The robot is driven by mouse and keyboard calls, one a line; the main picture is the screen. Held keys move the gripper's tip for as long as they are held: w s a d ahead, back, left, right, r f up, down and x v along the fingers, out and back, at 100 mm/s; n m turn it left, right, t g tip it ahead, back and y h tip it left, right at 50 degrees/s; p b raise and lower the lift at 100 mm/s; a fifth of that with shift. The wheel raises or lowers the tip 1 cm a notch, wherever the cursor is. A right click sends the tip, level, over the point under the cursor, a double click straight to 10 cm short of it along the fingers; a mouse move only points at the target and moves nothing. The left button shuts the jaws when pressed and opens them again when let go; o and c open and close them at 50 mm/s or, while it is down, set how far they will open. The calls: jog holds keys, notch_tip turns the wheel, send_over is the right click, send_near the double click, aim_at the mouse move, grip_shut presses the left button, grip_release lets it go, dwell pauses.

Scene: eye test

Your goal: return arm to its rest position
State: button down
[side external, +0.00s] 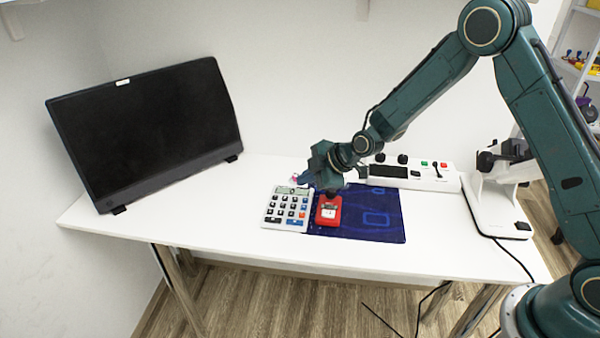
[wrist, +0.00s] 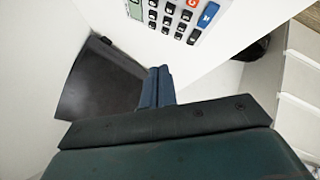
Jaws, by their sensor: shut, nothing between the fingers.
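My gripper (side external: 303,179) is above the white table (side external: 150,222), just over the far edge of a calculator (side external: 286,211). Its fingers point left and down in the side view. In the wrist view, the two blue fingers (wrist: 157,86) lie together with nothing between them. The calculator also shows at the top of the wrist view (wrist: 183,14). A small red device (side external: 328,212) with a pale face sits right of the calculator, below my wrist. I cannot tell the exact height of the fingers above the table.
A dark monitor (side external: 150,125) stands at the left; it shows in the wrist view (wrist: 98,78). A dark blue mat (side external: 380,222) lies under the red device. A white control box (side external: 415,174) and a white instrument (side external: 490,205) stand behind and right. The table's front left is clear.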

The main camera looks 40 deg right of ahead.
jog(key=s+d+r+m+g+h, duration=0.1)
jog(key=s+d+r+m, duration=0.15)
jog(key=s+r, duration=0.65)
jog(key=s+d+r+m+h, duration=0.1)
jog(key=s+r+m, duration=0.4)
jog(key=r, duration=0.5)
jog(key=s+d+r+m, duration=0.1)
jog(key=s+m, duration=0.1)
jog(key=s, duration=0.6)
jog(key=s+d+r+m+g+h, duration=0.1)
jog(key=s+d+r+m, duration=0.1)
jog(key=s, duration=0.6)
jog(key=s+d+r+m+h, duration=0.1)
jog(key=s+m, duration=0.2)
jog(key=s, duration=0.5)
jog(key=shift+s+d+r, duration=0.3)
jog(key=shift+s+r, duration=0.05)
jog(key=shift+r, duration=0.05)
